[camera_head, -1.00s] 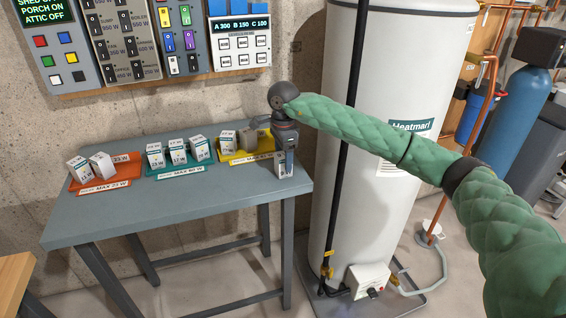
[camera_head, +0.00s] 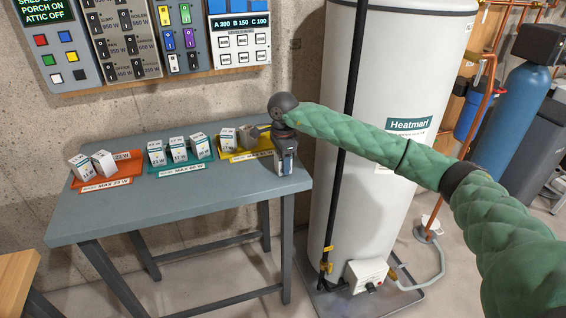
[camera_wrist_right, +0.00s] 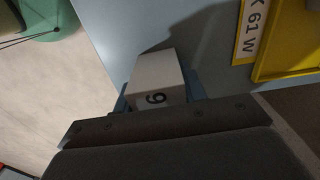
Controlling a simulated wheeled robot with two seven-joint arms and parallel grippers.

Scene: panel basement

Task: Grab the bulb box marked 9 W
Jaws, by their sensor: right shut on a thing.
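My right gripper (camera_head: 286,162) hangs over the right end of the table, right of the yellow tray. In the right wrist view the right gripper (camera_wrist_right: 160,100) is shut on a white-grey bulb box (camera_wrist_right: 158,72). A dark digit that reads as 9 shows on the box's near face; the rest of its print is hidden. In the head view the held box is mostly hidden by the gripper. I cannot tell whether it touches the table. My left gripper is out of view.
The grey-blue table (camera_head: 215,205) carries an orange tray (camera_head: 125,172), a green tray (camera_head: 185,166) and a yellow tray (camera_head: 262,152), each with bulb boxes. A white tank (camera_head: 390,60) stands close on the right. Switch panels hang behind. The table's front is clear.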

